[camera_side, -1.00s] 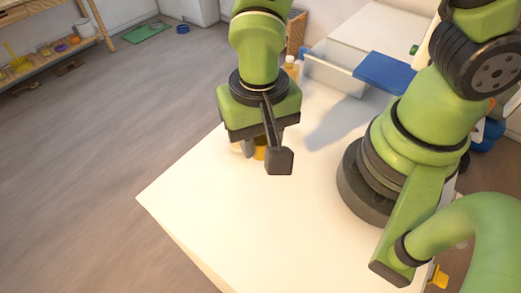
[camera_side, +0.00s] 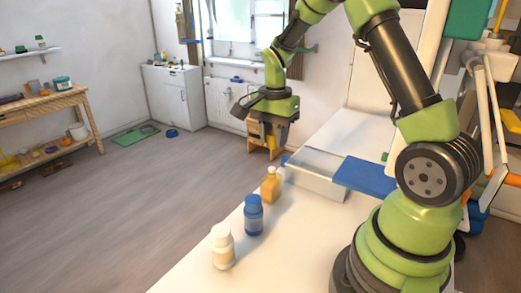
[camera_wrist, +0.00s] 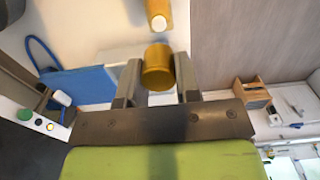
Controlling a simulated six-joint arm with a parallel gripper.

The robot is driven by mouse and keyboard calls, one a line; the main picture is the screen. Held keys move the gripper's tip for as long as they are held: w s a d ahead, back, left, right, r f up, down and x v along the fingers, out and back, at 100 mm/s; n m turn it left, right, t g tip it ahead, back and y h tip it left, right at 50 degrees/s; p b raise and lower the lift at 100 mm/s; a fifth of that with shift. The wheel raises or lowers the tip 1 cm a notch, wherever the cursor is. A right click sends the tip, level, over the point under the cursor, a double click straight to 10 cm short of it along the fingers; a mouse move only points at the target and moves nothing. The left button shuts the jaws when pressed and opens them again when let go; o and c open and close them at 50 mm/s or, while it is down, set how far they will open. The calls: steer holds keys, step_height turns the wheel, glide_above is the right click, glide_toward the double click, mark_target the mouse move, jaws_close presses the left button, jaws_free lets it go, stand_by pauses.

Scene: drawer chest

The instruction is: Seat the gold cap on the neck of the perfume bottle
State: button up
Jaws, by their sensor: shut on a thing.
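My gripper (camera_wrist: 158,82) is shut on the gold cap (camera_wrist: 157,68), a short yellow-gold cylinder between the two grey fingers in the wrist view. In the side view my gripper (camera_side: 270,138) hangs high above the counter. The amber perfume bottle (camera_side: 271,187) stands upright below it on the white counter, apart from the cap. In the wrist view the bottle (camera_wrist: 157,8) shows at the top edge, with its pale neck end (camera_wrist: 159,23) bare and just beyond the cap. The bottle's far part is cut off there.
A blue bottle (camera_side: 253,216) and a white bottle (camera_side: 222,247) stand in a row nearer the camera. A translucent bin (camera_side: 318,182) and a blue panel (camera_side: 366,175) lie to the right of the amber bottle. The counter's left edge drops to the floor.

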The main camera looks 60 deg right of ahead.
stand_by(0.3)
steer(key=shift+f, duration=2.5)
steer(key=shift+f, duration=1.75)
stand_by(1.0)
steer(key=o, duration=1)
steer(key=shift+c, duration=0.2)
step_height(320, 180, up, 10)
